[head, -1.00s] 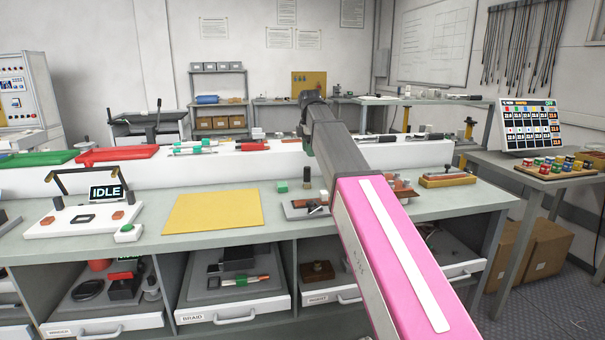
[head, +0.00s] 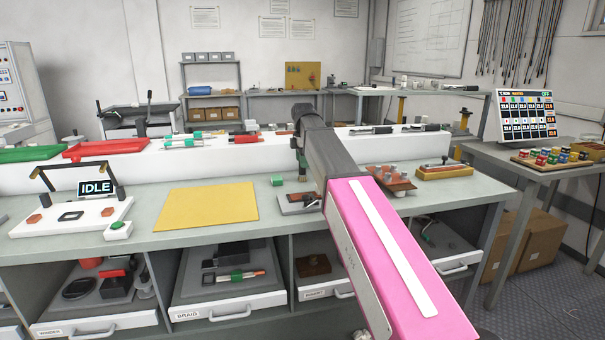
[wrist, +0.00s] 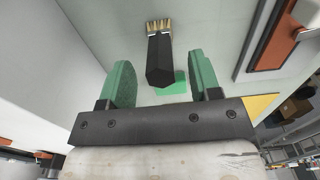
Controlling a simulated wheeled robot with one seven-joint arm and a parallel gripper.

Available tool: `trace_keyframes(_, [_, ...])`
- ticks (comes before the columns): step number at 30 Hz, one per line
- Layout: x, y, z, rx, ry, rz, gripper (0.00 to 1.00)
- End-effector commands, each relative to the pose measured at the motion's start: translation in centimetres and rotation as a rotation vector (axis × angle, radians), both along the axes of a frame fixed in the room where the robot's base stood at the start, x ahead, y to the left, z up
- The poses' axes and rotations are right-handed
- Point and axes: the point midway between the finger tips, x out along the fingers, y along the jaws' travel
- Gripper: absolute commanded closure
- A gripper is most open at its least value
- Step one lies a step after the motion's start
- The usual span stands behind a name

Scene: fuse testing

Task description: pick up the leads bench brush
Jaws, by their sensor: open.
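The bench brush (wrist: 160,62) has a black faceted handle and pale bristles. In the wrist view it lies between my gripper's two green fingers, its handle end towards the camera and its bristles farther off. My gripper (wrist: 161,80) is open, with a visible gap on each side of the handle. In the head view my gripper (head: 300,158) is over the bench, right of a small green block (head: 277,180); the brush there is mostly hidden by my gripper and arm. The green block shows partly behind the handle in the wrist view (wrist: 177,88).
A yellow mat (head: 210,207) lies left on the bench (head: 165,238). A small board (head: 298,208) sits just in front of my gripper. A brown fixture (head: 392,181) and a wooden tray (head: 445,172) stand to the right. A white raised ledge (head: 210,168) runs behind.

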Motion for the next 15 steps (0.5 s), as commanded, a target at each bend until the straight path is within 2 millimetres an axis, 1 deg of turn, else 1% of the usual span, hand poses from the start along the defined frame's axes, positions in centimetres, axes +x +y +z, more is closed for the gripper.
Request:
trace_keyframes(1, [-0.1,0.0,-0.8,0.000,0.002,0.000,0.43])
trace_keyframes(3, [-0.1,0.0,-1.8,0.000,0.001,0.000,0.43])
trace_keyframes(6, [-0.1,0.0,-2.7,0.000,0.001,0.000,0.43])
trace_keyframes(13, [0.0,0.0,-2.9,0.000,0.000,0.000,0.43])
trace_keyframes(14, [0.0,0.0,-2.9,0.000,0.000,0.000,0.52])
trace_keyframes(15, [0.0,0.0,-2.9,0.000,0.000,0.000,0.65])
